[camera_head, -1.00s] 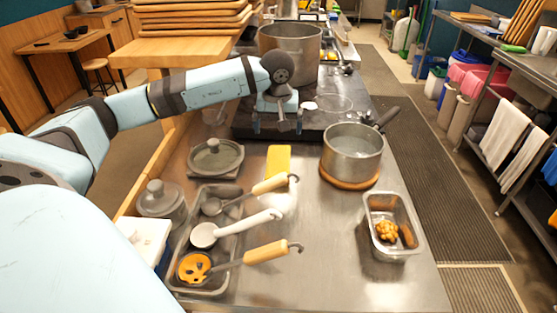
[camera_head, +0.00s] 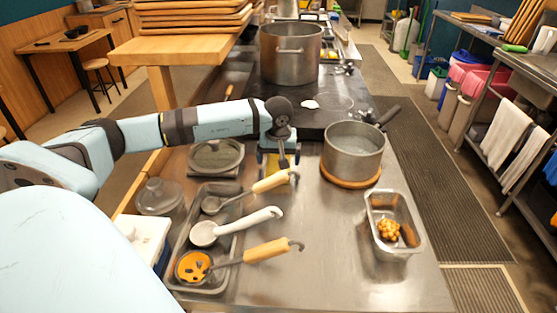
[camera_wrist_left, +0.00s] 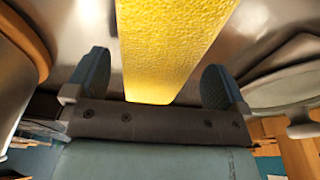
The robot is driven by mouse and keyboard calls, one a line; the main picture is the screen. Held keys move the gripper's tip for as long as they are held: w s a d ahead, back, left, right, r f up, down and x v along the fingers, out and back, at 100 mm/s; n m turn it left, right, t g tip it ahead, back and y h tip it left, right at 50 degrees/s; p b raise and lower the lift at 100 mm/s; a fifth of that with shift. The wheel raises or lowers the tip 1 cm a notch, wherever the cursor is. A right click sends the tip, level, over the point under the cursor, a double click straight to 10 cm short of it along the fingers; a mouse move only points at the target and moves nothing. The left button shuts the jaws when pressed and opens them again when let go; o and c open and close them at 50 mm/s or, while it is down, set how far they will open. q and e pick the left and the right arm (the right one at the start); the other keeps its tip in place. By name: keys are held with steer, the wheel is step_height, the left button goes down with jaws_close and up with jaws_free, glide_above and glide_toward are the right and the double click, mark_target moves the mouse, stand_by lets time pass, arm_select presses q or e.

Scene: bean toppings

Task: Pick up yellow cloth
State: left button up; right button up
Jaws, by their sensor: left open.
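The yellow cloth (camera_wrist_left: 170,45) fills the middle of the left wrist view, lying between the two fingers of my left gripper (camera_wrist_left: 155,80). The fingers are open, one on each side of the cloth, with gaps visible beside it. In the head view my left gripper (camera_head: 279,158) points down over the cloth's place on the steel counter and hides most of it. I cannot tell how far above the counter the fingertips are. My right gripper is not in view.
A steel pot (camera_head: 353,150) on a wooden trivet stands to the right. A tray (camera_head: 182,240) with ladles is in front, their handles reaching right. A lidded pan (camera_head: 216,155) is to the left. A steel container (camera_head: 410,248) with orange food sits front right.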

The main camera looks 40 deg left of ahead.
arm_select(q)
steer(key=shift+w+f, duration=0.1)
steer(key=shift+f, duration=0.55)
steer(key=c, duration=1)
steer(key=shift+c, duration=0.2)
steer(key=shift+r, duration=0.15)
step_height(320, 180, up, 20)
steer(key=p, duration=0.1)
steer(key=shift+o, duration=1.4)
steer(key=shift+c, duration=1.4)
